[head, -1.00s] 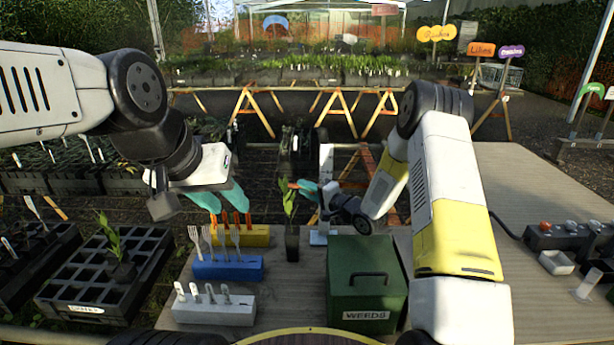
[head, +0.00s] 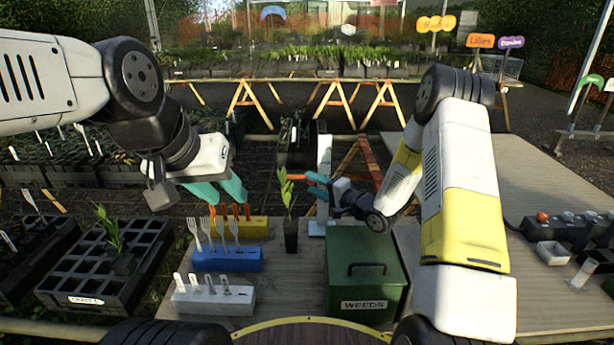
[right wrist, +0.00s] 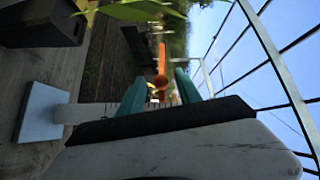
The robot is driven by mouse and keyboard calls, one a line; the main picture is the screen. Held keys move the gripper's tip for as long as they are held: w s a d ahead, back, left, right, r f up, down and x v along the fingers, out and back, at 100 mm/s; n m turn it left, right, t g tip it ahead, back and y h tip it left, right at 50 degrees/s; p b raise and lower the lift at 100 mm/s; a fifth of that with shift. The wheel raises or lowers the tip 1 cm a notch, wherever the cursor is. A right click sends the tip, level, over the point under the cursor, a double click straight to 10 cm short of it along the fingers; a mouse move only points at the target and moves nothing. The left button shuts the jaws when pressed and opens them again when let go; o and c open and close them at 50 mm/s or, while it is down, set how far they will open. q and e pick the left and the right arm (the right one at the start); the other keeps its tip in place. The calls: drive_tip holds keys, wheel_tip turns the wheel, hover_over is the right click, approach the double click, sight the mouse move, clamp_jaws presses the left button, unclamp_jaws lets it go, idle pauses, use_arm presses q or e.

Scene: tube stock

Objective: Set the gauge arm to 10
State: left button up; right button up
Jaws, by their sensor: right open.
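The gauge is a white upright post (head: 324,160) on a pale blue base, behind the potted plant in the head view. Its post (right wrist: 85,113) and base (right wrist: 40,112) also show in the right wrist view. The orange gauge arm (right wrist: 161,68) stands out beyond my right fingertips, in line with the gap between them. My right gripper (head: 316,185) is open beside the post, with its teal fingers apart. I cannot tell whether they touch the arm. The scale marks are not readable. My left gripper (head: 220,192) is open and empty above the fork holders.
A potted plant (head: 290,235) stands just left of the gauge, its leaves close to my right gripper. A green WEEDS box (head: 365,275) is in front. Blue (head: 227,260), yellow and white holders stand at left. A seedling tray (head: 105,260) lies further left.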

drive_tip(key=shift+v, duration=1.7)
drive_tip(key=w+d+r+n+h, duration=0.2)
drive_tip(key=d+r+h, duration=0.3)
drive_tip(key=r, duration=0.3)
drive_tip(key=s+d+r+n+g+h, duration=0.1)
drive_tip(key=s+d+r+n+h, duration=0.1)
drive_tip(key=s+d+r+h, duration=0.5)
drive_tip(key=s+a+r+n+g+y, duration=0.1)
drive_tip(key=s+r+g, duration=0.1)
drive_tip(key=s, duration=1.2)
drive_tip(key=s+r+n+g, duration=0.2)
drive_tip(key=s+r+g, duration=0.1)
drive_tip(key=s, duration=1.1)
drive_tip(key=shift+s+a+r+n+y, duration=0.3)
drive_tip(key=shift+a+r+y, duration=0.1)
drive_tip(key=shift+r, duration=0.05)
